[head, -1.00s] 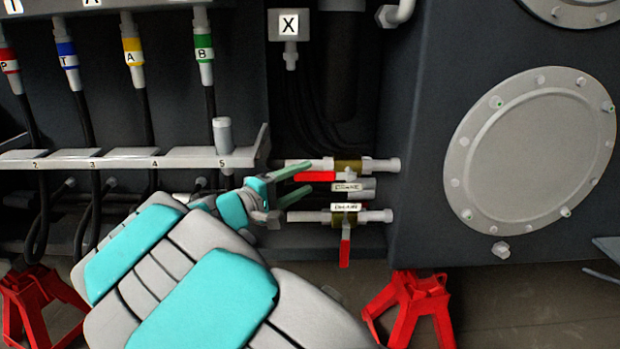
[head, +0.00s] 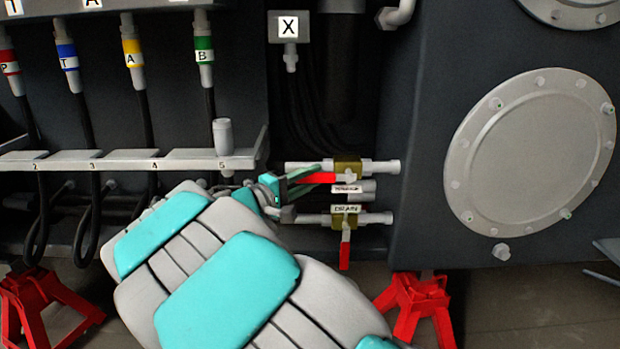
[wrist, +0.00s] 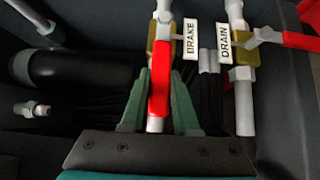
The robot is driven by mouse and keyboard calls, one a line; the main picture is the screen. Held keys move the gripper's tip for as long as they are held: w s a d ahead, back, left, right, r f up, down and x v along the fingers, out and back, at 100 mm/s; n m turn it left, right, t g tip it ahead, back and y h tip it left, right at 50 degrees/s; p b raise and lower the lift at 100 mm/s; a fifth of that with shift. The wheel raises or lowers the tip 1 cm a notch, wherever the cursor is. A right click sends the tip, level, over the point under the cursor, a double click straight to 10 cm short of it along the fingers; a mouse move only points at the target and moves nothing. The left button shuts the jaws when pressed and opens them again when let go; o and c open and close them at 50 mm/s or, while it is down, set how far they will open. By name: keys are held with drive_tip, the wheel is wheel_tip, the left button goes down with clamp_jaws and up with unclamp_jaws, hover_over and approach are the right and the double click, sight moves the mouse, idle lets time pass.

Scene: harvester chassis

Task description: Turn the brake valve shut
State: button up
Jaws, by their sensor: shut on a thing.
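The brake valve (head: 347,166) is the upper of two brass valves on the dark chassis; it also shows in the wrist view (wrist: 160,53). Its red handle (wrist: 161,75) lies along its pipe, pointing left in the head view (head: 318,179). The white BRAKE label (wrist: 191,41) is beside the valve. My gripper (wrist: 160,88) has its green fingers on either side of the red handle, shut on it. In the head view my gripper (head: 305,182) reaches the handle from the left, and the fingers partly overlap it.
The drain valve (head: 345,218) sits just below, its red handle (head: 345,255) hanging down. A grey shelf (head: 120,160) with numbered ports and hoses is at left. Red stands (head: 415,305) are on the floor. A round bolted cover (head: 530,165) is at right.

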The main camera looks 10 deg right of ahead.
clamp_jaws()
idle(0.8)
